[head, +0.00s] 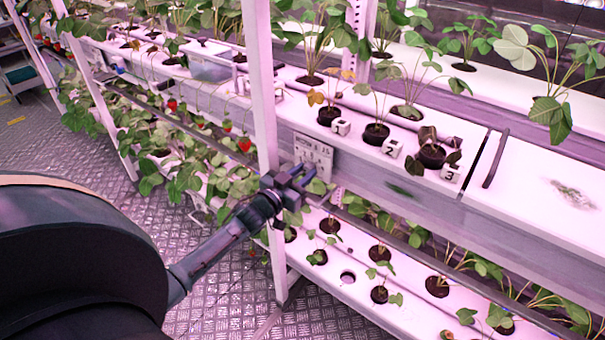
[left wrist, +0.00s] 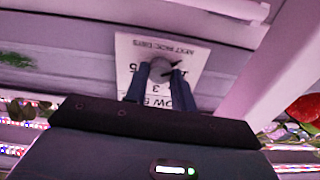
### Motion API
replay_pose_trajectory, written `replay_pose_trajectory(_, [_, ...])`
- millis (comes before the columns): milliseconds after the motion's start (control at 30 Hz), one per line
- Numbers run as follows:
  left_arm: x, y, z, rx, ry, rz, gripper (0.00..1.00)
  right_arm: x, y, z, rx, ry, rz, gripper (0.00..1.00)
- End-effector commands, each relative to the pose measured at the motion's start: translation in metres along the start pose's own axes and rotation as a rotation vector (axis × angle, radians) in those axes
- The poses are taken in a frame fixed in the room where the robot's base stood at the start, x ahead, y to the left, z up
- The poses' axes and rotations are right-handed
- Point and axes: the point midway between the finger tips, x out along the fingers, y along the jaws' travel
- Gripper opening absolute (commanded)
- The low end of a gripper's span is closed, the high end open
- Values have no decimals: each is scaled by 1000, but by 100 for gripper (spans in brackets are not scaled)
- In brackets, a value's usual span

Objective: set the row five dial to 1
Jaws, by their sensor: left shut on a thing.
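The dial plate (head: 313,153) is a white card with dark print on the grey front rail of the rack in the head view. In the left wrist view the plate (left wrist: 190,50) appears turned over, with a "ROW 5" marking partly hidden low on it. A round grey knob (left wrist: 160,67) sits on the plate, with a thin dark mark beside it. I cannot tell which number it points to. My left gripper (head: 300,183) is at the plate's lower edge in the head view. In the left wrist view its two dark fingers (left wrist: 160,82) are shut on the knob.
A white upright post (head: 262,90) stands just left of the plate. Several potted plants with numbered white blocks (head: 392,148) stand on the shelf above. A lower tray (head: 345,300) of seedlings is below. A clear box (head: 210,62) sits further left. The metal floor is open.

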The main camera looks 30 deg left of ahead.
Motion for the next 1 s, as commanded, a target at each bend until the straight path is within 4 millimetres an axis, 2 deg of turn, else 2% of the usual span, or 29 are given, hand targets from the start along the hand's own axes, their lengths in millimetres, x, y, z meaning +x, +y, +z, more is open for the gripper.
replay_pose_trajectory(600, [0, 0, 0, 449, 1, 0, 2, 2, -2, 0, -1, 9, -6, 36])
replay_pose_trajectory(1000, [0, 0, 0, 621, 0, 0, 2, 2, -3, -3, -5, 20, -9, 36])
